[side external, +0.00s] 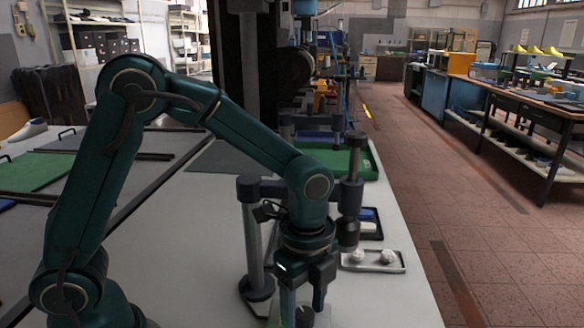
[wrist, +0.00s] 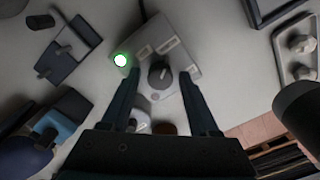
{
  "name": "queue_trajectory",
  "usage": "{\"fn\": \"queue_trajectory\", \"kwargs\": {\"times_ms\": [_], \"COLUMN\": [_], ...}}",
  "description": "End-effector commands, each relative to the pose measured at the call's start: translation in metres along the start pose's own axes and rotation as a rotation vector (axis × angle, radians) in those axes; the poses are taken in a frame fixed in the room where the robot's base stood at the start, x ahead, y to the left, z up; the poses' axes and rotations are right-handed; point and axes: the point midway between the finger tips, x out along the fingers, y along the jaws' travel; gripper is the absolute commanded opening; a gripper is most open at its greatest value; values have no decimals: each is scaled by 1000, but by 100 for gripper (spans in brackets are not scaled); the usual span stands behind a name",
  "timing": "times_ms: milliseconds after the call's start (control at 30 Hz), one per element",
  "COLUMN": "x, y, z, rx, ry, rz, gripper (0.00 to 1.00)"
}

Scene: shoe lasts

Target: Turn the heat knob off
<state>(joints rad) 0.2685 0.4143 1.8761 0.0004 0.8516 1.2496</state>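A pale control box (wrist: 180,88) lies below my gripper in the wrist view, with a dark round knob (wrist: 158,75) on its top and small labels around it. The exact setting of the knob is too small to read. A green light (wrist: 120,60) glows at the left edge of the box. My gripper (wrist: 159,82) is open, its two fingers on either side of the knob with a gap to each. In the side view my gripper (side external: 304,298) points down at the bottom edge, and the box is mostly hidden or cut off there.
A metal tray (side external: 372,267) with pale lumps stands to the right; it also shows in the wrist view (wrist: 283,62). A dark stand (wrist: 68,50) lies at upper left in the wrist view. A dark post (side external: 252,240) rises beside my arm. The front right tabletop (side external: 385,300) is clear.

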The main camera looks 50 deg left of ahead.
Motion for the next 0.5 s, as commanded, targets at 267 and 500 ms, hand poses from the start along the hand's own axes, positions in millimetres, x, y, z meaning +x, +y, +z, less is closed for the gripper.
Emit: {"fn": "queue_trajectory", "kwargs": {"times_ms": [267, 500], "x": [0, -1], "y": [0, 0], "z": [0, 0], "rx": [-1, -43], "ry": [0, 0], "rz": [0, 0], "gripper": [0, 0]}}
